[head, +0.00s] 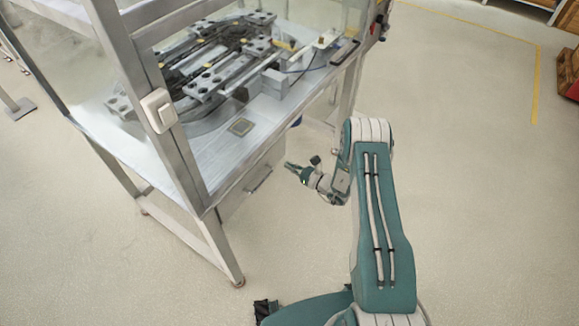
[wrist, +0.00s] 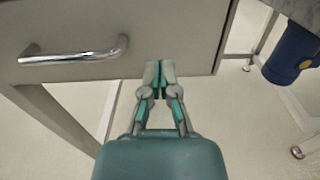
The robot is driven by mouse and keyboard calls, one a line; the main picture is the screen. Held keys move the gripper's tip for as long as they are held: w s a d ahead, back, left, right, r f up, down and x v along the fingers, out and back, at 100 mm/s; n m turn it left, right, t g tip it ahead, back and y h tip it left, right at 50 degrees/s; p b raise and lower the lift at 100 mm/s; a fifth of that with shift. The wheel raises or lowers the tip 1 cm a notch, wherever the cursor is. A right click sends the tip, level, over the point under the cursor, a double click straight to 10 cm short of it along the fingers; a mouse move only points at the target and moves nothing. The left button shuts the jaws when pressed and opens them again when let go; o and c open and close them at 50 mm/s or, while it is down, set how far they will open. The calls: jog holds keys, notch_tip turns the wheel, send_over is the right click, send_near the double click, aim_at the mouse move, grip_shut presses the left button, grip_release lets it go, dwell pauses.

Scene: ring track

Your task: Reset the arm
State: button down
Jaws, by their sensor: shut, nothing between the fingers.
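My gripper (head: 291,167) is at the end of my green and white arm, in the middle of the head view, just right of the bench's drawer front. In the wrist view my gripper (wrist: 159,76) points forward with its fingertips together and nothing between them. The fingertips overlap the lower right part of the grey drawer front in that view; I cannot tell whether they touch it. My arm is bent, with its elbow raised above the floor to the right of the bench.
A metal-framed workbench (head: 215,172) carries machine parts on its top. Its drawer has a chrome handle (wrist: 75,56), left of my gripper. A white switch box (head: 158,110) is on the frame post. A blue object (wrist: 291,52) is at the right. Open floor (head: 480,180) lies right.

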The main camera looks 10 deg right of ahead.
jog(key=v, duration=0.8)
jog(key=shift+d, duration=0.45)
jog(key=shift+s+a, duration=0.1)
jog(key=s+a+r+n+g, duration=0.3)
jog(key=r+n+g, duration=0.15)
jog(key=r, duration=0.45)
jog(key=s+a+r+n+g, duration=0.35)
jog(key=r+n, duration=0.25)
jog(key=r, duration=0.2)
jog(key=s+a+r+n+g, duration=0.25)
jog(key=r+n+g, duration=0.2)
jog(key=r, duration=0.45)
jog(key=s+d+r+n+t+h, duration=0.2)
jog(key=s+r+n+h, duration=0.4)
jog(key=s, duration=0.4)
jog(key=s+d+r+n+t+h, duration=0.3)
jog(key=s+r+n+h, duration=0.3)
jog(key=s+r, duration=0.3)
jog(key=shift+s+d+h, duration=0.4)
jog(key=shift+s, duration=0.15)
